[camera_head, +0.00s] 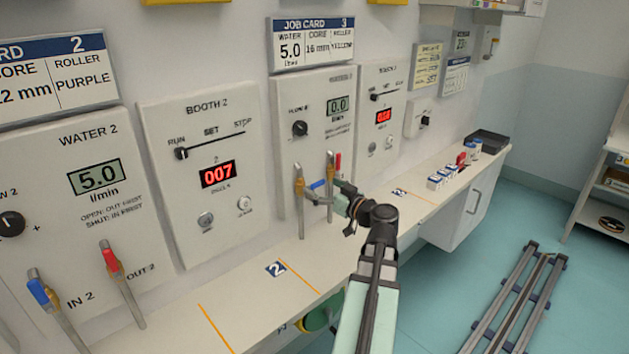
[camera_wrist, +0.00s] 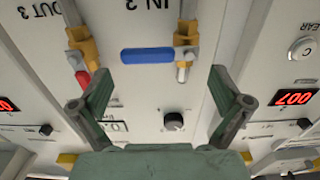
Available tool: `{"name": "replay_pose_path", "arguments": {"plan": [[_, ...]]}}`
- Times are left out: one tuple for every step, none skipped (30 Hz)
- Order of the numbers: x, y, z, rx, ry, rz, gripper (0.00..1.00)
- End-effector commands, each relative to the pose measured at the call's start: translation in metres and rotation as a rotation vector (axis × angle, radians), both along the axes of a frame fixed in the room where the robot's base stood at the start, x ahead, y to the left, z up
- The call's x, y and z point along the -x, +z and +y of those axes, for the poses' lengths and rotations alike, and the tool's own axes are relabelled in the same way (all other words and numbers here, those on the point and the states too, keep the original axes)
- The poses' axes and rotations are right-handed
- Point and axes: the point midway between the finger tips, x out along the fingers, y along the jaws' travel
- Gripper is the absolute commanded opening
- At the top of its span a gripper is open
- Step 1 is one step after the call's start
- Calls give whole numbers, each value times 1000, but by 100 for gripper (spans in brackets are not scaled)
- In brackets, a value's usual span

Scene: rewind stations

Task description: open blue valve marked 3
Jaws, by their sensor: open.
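The blue valve lever (camera_head: 318,184) sits on the IN 3 pipe (camera_head: 299,205) of the third water panel. In the wrist view the blue lever (camera_wrist: 147,55) lies crosswise to its pipe, reaching left from the yellow valve body (camera_wrist: 187,40). My gripper (camera_head: 328,194) is in front of this panel. In the wrist view my gripper (camera_wrist: 160,84) is open and empty, with the lever just beyond the fingertips and across the gap. I cannot tell whether they touch. The red lever (camera_wrist: 82,78) of OUT 3 lies roughly along its pipe. The panel display (camera_head: 338,105) reads 0.0.
The flow knob (camera_wrist: 173,121) shows between my fingers in the wrist view. The OUT 3 pipe (camera_head: 331,215) stands close beside my gripper. The Booth 2 panel (camera_head: 205,165) is at left. The counter (camera_head: 235,290) is mostly clear; small boxes (camera_head: 440,177) stand farther right.

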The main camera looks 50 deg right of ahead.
Motion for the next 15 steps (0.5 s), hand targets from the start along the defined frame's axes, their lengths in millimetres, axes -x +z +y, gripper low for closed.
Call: {"name": "replay_pose_path", "arguments": {"plan": [[-9, 2, -2, -1, 3, 1, 100], [-13, 2, -3, -2, 3, 1, 100], [-18, 1, -4, -2, 2, 1, 100], [-22, 1, -5, -2, 2, 1, 100], [-24, 1, -5, -2, 1, 1, 100], [-27, 1, -6, -2, 1, 1, 100], [-29, 0, -6, -1, 1, 1, 100], [-31, 0, -6, -1, 1, 1, 100], [-33, 0, -6, -1, 1, 1, 100], [-34, 0, -7, -1, 1, 1, 100], [-34, 0, -7, -1, 0, 0, 100], [-35, 0, -7, 0, 0, 0, 100], [-35, 0, -7, 0, 0, 0, 100], [-35, 0, -7, 0, 0, 0, 100], [-35, 0, -7, 0, 0, 0, 100]]}}
